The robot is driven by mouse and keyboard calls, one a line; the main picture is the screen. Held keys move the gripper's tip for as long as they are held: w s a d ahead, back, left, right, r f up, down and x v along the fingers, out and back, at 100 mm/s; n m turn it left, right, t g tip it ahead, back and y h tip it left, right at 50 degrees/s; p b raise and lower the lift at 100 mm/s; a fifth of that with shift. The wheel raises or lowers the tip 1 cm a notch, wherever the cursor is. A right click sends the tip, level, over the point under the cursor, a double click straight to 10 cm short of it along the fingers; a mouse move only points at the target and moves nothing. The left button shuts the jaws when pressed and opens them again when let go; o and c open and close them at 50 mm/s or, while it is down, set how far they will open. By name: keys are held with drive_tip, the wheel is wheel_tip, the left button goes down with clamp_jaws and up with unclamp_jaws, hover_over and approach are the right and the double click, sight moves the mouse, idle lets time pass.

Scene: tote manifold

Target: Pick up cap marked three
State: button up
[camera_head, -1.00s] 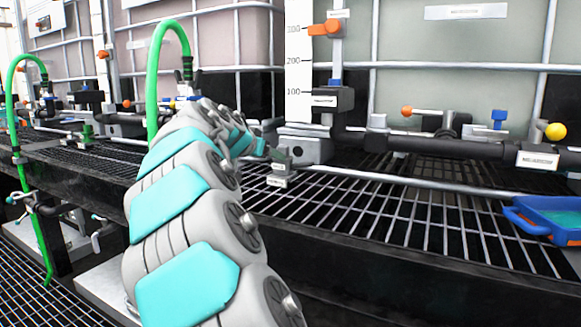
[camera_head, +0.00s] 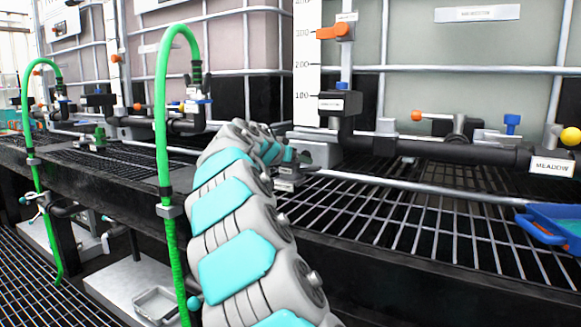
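My grey and turquoise arm reaches from the bottom centre toward the grated shelf. My gripper (camera_head: 289,172) is small and partly hidden at the arm's far end, by the shelf's front rail. A small grey labelled piece shows there. I cannot tell whether it is part of the gripper or a separate thing. The fingers cannot be made out, nor whether they hold anything. No cap with a readable three shows in the head view.
A black pipe (camera_head: 455,152) with valves runs behind the grated shelf (camera_head: 420,215). A blue tray (camera_head: 545,228) lies at the right edge. A green hose (camera_head: 163,120) hangs left of my arm. The middle of the shelf is clear.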

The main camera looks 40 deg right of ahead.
drive_tip(key=shift+r, duration=0.1)
drive_tip(key=c, duration=1.1)
